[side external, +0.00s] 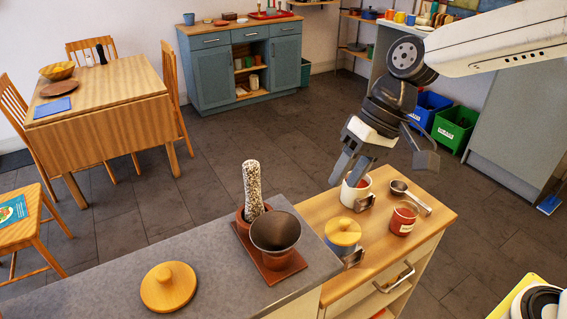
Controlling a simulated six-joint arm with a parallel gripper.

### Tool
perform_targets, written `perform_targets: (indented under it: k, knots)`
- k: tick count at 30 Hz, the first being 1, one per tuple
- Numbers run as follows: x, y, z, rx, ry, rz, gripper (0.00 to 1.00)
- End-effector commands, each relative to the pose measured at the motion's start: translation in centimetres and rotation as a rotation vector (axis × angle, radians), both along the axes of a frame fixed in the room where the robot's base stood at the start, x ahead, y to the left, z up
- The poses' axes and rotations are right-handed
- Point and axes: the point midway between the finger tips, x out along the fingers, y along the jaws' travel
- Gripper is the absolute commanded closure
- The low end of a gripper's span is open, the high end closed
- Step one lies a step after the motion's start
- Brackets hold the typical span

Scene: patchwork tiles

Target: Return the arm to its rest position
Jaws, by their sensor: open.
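My gripper (384,168) hangs at the end of my arm, which comes in from the upper right. Its two fingers are spread wide with nothing visible between them. In the picture it is over a white mug (352,195) with reddish contents, on a wooden-topped cabinet (437,212). The left fingertip overlaps the mug's upper edge in the picture; I cannot tell the gap between them.
The wooden top also holds a metal scoop (412,196), a red jar (402,219) and a wooden-lidded blue jar (342,237). On the grey counter (110,300) are a dark flared cup (275,238), a tall speckled cylinder (252,188) and a round wooden lid (168,287).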

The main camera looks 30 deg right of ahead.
Motion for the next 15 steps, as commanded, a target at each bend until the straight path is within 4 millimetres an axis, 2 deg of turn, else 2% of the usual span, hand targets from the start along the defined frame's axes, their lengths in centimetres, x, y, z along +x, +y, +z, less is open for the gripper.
perform_targets:
  k: [1,5,9,12,15]
  knots:
    - [0.2,-1.8,-1.7,-0.046,-0.010,-0.024,0.58]
    - [0.1,-6.9,-6.1,-0.178,-0.058,-0.059,0.58]
    - [-1.0,-12.1,-10.3,-0.314,-0.106,-0.063,0.58]
    - [-2.1,-14.8,-12.4,-0.381,-0.134,-0.046,0.58]
    - [-3.1,-16.4,-13.8,-0.424,-0.152,-0.029,0.58]
